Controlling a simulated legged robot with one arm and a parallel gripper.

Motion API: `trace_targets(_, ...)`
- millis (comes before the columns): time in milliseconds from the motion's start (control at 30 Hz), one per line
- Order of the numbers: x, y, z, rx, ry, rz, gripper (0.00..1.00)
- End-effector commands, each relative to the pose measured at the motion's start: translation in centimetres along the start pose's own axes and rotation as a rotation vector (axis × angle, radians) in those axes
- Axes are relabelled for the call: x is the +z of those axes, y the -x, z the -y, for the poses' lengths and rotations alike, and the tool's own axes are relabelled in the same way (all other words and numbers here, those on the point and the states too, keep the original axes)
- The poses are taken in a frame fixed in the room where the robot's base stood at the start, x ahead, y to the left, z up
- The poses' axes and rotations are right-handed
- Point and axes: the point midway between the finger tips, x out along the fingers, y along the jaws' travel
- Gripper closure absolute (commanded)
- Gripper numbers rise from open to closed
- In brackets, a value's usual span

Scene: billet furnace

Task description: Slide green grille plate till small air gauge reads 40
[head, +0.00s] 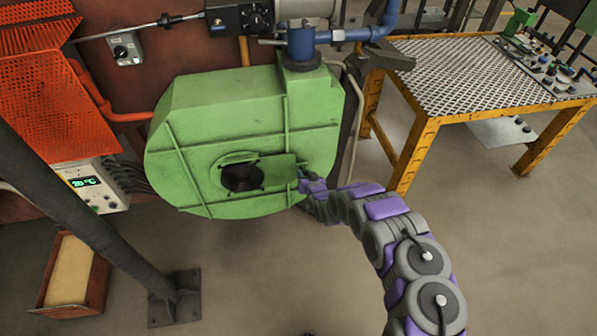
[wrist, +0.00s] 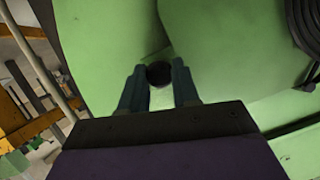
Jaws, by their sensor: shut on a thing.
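The green blower housing (head: 225,115) stands left of centre in the head view. On its front face is a round dark air inlet (head: 243,177) with a grille. The green grille plate (head: 280,170) lies flat on the face just right of the inlet and leaves much of it uncovered. My gripper (head: 306,180) is at the plate's right end. In the wrist view its two fingers (wrist: 160,85) are shut around a small dark round knob (wrist: 158,74) on the green surface. A small gauge (head: 123,50) is on a box on the wall at upper left; its reading is too small to tell.
A display box (head: 90,183) is left of the blower. A dark slanted post (head: 85,215) stands in the left foreground. A yellow-framed table (head: 470,75) stands at the right. A brown bin (head: 72,275) is on the floor at lower left. The floor below the blower is clear.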

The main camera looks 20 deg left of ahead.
Motion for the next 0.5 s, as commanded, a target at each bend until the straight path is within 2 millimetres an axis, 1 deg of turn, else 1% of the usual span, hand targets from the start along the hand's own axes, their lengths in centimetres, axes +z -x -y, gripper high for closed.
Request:
trace_targets(167, -0.14, -0.02, -0.15, -0.002, -0.001, -0.004, 1.0)
trace_targets(200, -0.14, -0.01, -0.16, -0.002, -0.001, -0.004, 0.66)
trace_targets(433, -0.05, -0.12, 0.11, -0.001, 0.002, -0.003, 0.44)
trace_targets(500, -0.01, -0.16, 0.16, -0.001, 0.003, -0.003, 0.44)
